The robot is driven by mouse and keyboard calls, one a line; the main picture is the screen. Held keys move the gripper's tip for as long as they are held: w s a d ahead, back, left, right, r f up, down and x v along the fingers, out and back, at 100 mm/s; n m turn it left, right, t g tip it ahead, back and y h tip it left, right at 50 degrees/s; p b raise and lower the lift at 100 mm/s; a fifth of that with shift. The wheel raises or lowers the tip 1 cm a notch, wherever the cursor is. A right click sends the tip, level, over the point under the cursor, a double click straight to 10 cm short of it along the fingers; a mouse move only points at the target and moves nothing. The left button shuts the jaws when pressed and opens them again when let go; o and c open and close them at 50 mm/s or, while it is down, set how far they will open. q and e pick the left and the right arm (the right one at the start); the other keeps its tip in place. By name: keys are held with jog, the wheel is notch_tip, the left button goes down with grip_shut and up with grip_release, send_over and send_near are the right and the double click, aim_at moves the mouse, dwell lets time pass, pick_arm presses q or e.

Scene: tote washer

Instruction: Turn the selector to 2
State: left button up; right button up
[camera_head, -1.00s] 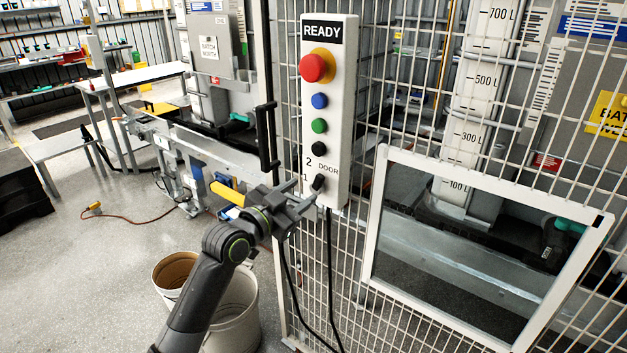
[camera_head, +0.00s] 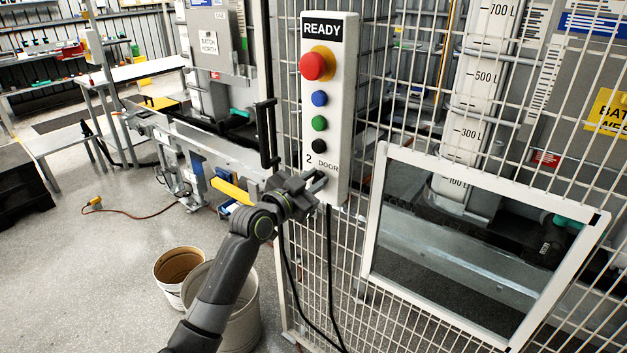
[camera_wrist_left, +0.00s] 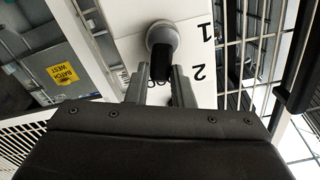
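The selector is a round grey knob (camera_wrist_left: 163,36) with a black lever (camera_wrist_left: 161,62) on the white control panel (camera_head: 342,100). In the wrist view the numbers 1 and 2 show to its right, and the lever points down the picture, between my fingers. Which number it is set to I cannot tell. My left gripper (camera_head: 319,181) is at the panel's lower end, its fingers (camera_wrist_left: 160,70) close on both sides of the lever and seemingly touching it. In the head view the gripper hides the selector and the number 1. My right gripper is not in view.
Above the selector are black, green (camera_head: 319,123) and blue buttons and a red stop button (camera_head: 317,66). The display reads READY. A wire mesh fence (camera_head: 400,90) and a white-framed window (camera_head: 480,250) are to the right. Buckets (camera_head: 245,325) stand on the floor below.

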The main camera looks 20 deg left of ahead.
pick_arm(q)
grip_shut()
jog(key=shift+a+n, duration=0.1)
jog(key=shift+n, duration=0.2)
jog(key=shift+w+a+f+n+p, duration=0.15)
jog(key=shift+a+n+p, duration=0.4)
jog(key=shift+n, duration=1.1)
jog(key=shift+w+a+r+n+p, duration=0.1)
jog(key=shift+w+a+n+p, duration=0.4)
jog(key=shift+n, duration=1.2)
jog(key=shift+s+a+f+n+p, duration=0.15)
jog(key=shift+a+n+p, duration=0.15)
jog(key=shift+n+p, duration=0.95)
jog(key=shift+n+b, duration=0.4)
jog(key=shift+n, duration=0.2)
jog(key=o, duration=0.5)
grip_release()
